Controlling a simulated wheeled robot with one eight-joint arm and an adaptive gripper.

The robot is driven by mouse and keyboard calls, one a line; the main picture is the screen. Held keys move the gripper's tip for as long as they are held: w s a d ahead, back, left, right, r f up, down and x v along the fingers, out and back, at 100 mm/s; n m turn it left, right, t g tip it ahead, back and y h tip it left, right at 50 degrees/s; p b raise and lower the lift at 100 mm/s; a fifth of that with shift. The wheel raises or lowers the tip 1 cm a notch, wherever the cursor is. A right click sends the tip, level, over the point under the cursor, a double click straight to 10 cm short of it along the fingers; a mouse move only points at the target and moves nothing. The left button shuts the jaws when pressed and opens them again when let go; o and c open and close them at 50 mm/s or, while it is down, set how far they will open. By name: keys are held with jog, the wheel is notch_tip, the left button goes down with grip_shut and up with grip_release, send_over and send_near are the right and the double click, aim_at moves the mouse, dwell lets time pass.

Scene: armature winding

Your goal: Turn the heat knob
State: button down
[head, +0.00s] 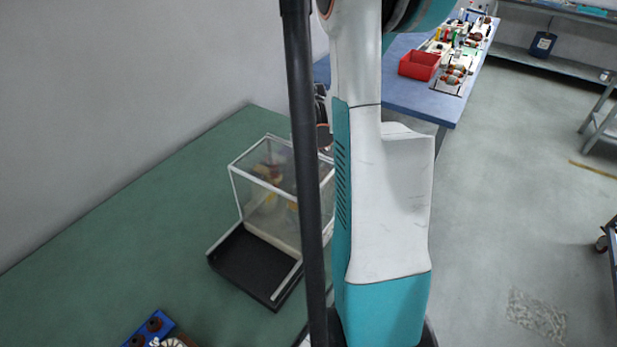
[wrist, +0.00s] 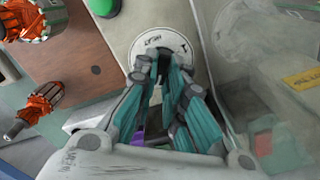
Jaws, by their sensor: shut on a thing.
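In the wrist view, the heat dial (wrist: 160,40) is a round white face with dark lettering, on a pale beige panel. My gripper (wrist: 163,62) reaches up to the lower part of this dial. Its two teal and grey fingers are close together and shut on the heat knob, which is mostly hidden between the fingertips. The knob's angle cannot be told. In the head view, my arm and a dark pole hide the dial and most of my gripper.
A green button (wrist: 103,6) is left of the dial. Copper-wound armatures (wrist: 40,103) lie further left. A clear cover with a yellow label (wrist: 303,79) stands close at right. In the head view, a clear box (head: 262,205) stands on the green bench (head: 130,225); a red bin (head: 418,65) is on the blue table.

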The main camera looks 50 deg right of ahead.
dwell(0.4)
jog(key=c, duration=1.7)
grip_release()
jog(key=shift+o, duration=0.2)
notch_tip(320, 180, up, 12)
